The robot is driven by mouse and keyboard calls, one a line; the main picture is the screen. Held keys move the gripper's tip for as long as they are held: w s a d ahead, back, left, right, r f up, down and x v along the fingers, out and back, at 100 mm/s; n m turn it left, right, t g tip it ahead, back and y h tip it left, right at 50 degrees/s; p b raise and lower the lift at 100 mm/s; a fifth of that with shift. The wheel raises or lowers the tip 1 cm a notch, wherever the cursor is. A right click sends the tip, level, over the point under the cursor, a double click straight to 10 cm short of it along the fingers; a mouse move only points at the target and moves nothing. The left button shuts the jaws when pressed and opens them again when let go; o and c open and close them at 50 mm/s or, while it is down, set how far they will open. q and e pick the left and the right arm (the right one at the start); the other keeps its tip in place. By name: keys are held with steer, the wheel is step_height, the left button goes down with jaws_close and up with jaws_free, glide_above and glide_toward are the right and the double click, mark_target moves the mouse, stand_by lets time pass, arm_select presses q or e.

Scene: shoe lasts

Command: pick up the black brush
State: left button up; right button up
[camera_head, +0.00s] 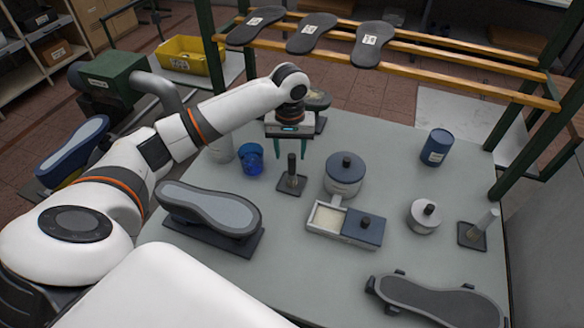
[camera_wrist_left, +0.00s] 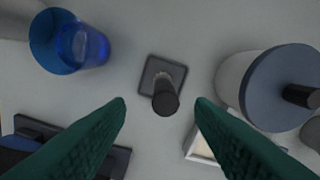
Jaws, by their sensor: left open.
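The black brush (camera_head: 291,167) stands upright on a small dark square holder (camera_head: 291,188) on the grey table. In the left wrist view the black brush (camera_wrist_left: 166,98) is seen from above, its dark handle pointing toward the camera, with the holder (camera_wrist_left: 152,70) under it. My left gripper (camera_head: 290,155) is open and empty, pointing down above the brush. In the left wrist view the brush handle lies between the left gripper's (camera_wrist_left: 161,104) two green fingertips, with free room on both sides. I cannot tell whether the fingertips reach down to the handle. My right gripper is not in view.
A blue cup (camera_head: 251,158) stands left of the brush. A grey pot with a blue lid (camera_head: 345,168) and an open box (camera_head: 328,217) stand to its right. A shoe last (camera_head: 212,208) lies nearer. A pale-handled brush (camera_head: 484,224) stands far right.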

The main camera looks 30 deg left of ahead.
mark_target(292, 168)
arm_select(q)
steer(key=shift+s+f, duration=0.1)
steer(key=shift+f, duration=0.9)
steer(key=f, duration=0.1)
steer(key=f+p, duration=0.1)
steer(key=f, duration=0.3)
steer(key=shift+w+d+p, duration=0.15)
steer(key=shift+w+p, duration=0.1)
steer(key=shift+p, duration=0.15)
steer(key=shift+f, duration=0.35)
steer(key=c, duration=1)
jaws_close()
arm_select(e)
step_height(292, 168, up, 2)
